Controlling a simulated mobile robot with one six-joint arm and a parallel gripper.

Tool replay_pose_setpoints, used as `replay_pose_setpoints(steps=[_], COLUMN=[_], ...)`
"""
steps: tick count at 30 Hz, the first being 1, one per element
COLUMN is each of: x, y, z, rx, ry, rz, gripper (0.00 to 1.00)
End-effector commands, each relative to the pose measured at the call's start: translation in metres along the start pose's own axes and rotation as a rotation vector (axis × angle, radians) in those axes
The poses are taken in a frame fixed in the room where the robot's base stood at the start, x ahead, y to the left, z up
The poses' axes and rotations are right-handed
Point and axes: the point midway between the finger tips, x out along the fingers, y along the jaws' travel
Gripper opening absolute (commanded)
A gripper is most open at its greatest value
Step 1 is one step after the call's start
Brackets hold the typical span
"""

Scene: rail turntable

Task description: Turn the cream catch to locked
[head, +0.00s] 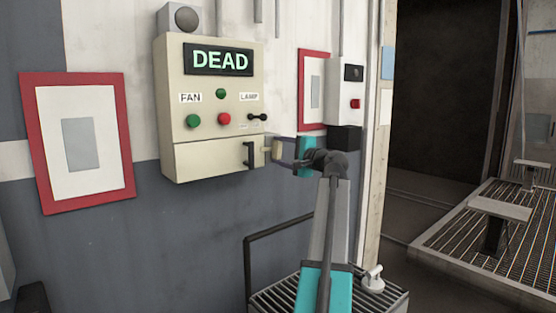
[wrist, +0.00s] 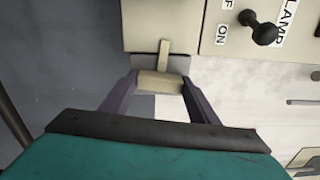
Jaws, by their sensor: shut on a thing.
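The cream catch (head: 276,148) is a small block on the right side of the cream control box (head: 178,92), low down beside its lower front cover (head: 210,158). My gripper (head: 283,151) reaches it from the right. In the wrist view the catch (wrist: 160,86) is a cream block with a narrow stem running up to a grey plate. My gripper's two dark purple fingers (wrist: 160,82) close on its two sides, so the gripper is shut on the catch. No lock marking is readable near the catch.
The box carries a green DEAD display (head: 218,61), FAN and LAMP labels, buttons and a black toggle (head: 258,117). A black handle (head: 249,155) is on the lower cover. A grey box (head: 354,82) is at right; a black rail (head: 275,233) stands below.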

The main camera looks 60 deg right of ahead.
Motion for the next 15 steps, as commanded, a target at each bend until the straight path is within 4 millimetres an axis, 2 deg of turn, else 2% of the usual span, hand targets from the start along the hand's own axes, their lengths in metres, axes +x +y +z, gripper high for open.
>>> replay_pose_setpoints(steps=[6, 15], x=[0.0022, 0.0018], y=[-0.0019, -0.0036], z=[0.0016, 0.0018], rx=[-0.088, -0.121], ry=[-0.003, -0.003], rz=[-0.007, -0.007], gripper=[0.32, 0.32])
